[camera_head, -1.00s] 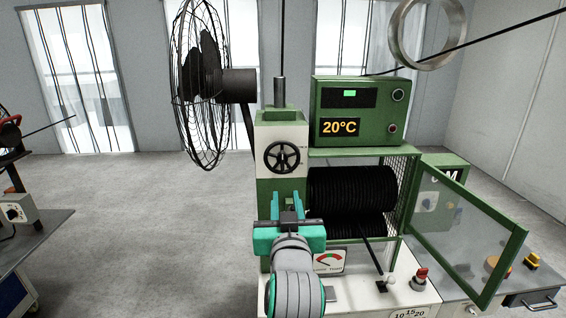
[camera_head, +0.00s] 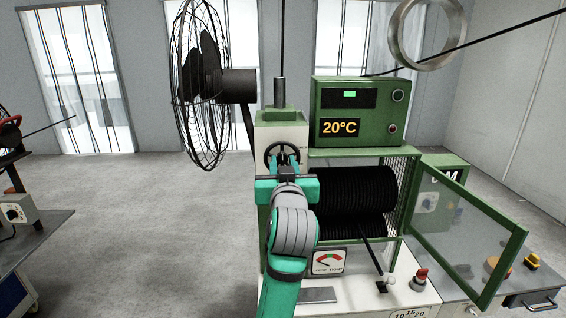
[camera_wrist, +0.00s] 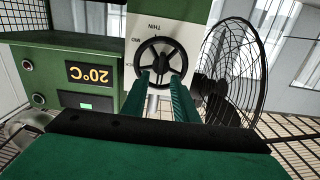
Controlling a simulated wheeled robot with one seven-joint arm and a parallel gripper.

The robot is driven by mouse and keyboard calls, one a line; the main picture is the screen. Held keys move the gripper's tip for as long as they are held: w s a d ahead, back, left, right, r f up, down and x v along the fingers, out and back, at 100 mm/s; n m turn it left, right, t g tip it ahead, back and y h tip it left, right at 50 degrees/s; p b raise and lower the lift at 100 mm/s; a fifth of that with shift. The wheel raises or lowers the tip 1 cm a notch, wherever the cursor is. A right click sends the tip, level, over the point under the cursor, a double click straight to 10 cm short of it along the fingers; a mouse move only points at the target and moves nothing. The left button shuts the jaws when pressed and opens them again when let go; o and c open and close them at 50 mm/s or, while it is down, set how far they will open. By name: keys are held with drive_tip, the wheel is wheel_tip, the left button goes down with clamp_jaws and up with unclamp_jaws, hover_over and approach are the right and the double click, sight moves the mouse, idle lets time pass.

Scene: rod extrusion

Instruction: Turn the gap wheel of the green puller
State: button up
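The gap wheel (camera_head: 282,151) is a black spoked handwheel on the white front of the green puller (camera_head: 281,121). In the wrist view the gap wheel (camera_wrist: 161,57) shows upside down, with THIN and MID marked on the white panel beside it. My gripper (camera_wrist: 166,82) points at the wheel, its two green fingers apart with a narrow gap between them. The fingertips overlap the wheel's rim and lower spokes in that view; I cannot tell whether they touch it. In the head view my gripper (camera_head: 288,166) hides the wheel's lower part.
A caged black fan (camera_head: 205,85) stands left of the puller. A gauge (camera_head: 328,262) is below.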

drive_tip(key=shift+w, duration=0.8)
drive_tip(key=shift+c, duration=0.7)
clamp_jaws()
drive_tip(key=m, duration=0.3)
drive_tip(key=shift+d+m, duration=0.15)
drive_tip(key=shift+m, duration=0.15)
drive_tip(key=shift+d+f+m, duration=0.1)
drive_tip(key=shift+d+m, duration=0.05)
drive_tip(key=shift+m, duration=0.85)
drive_tip(key=shift+d+f+m, duration=0.1)
drive_tip(key=shift+m, duration=0.9)
